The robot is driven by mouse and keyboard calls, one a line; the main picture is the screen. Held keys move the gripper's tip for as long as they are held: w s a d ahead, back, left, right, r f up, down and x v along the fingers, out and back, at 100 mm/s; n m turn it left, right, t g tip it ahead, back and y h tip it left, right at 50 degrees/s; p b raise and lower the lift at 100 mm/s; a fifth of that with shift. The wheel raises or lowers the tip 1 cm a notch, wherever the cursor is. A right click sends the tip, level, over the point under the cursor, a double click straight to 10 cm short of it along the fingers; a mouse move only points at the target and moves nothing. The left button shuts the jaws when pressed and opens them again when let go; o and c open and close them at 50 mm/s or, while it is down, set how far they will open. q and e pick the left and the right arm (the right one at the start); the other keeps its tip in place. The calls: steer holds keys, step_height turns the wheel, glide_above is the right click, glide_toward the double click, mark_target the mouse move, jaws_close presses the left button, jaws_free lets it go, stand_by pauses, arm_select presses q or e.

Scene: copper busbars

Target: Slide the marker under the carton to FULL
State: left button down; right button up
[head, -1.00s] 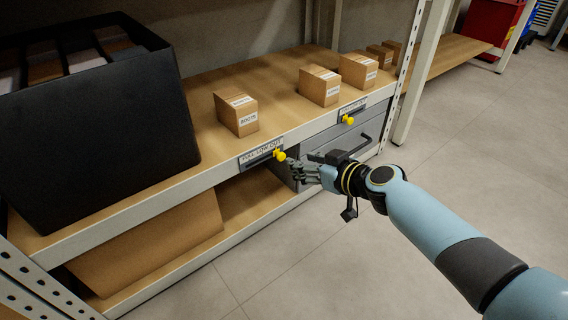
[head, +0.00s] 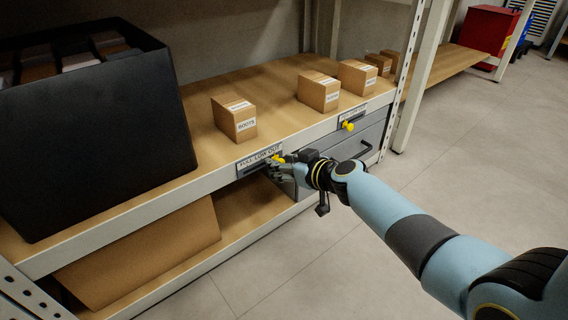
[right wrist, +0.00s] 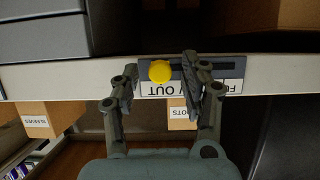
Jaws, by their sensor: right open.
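The marker is a yellow round knob (head: 277,159) at the OUT end of a slotted label strip (head: 247,164) on the shelf's front edge. The strip reads FULL, LOW, OUT from left to right and sits below the BOOTS carton (head: 234,118). My right gripper (head: 281,168) is at the knob. In the right wrist view, which is upside down, the knob (right wrist: 160,71) lies between the open fingers (right wrist: 162,75), with gaps visible on both sides. The BOOTS carton's label also shows there (right wrist: 180,112). My left gripper is not in view.
A second strip with a yellow knob (head: 348,126) is farther right on the edge. Several small cartons (head: 318,91) stand on the shelf. A large black bin (head: 95,145) is at left. A grey drawer unit (head: 365,142) is under the shelf, behind my right arm.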

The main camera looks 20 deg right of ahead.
jaws_close()
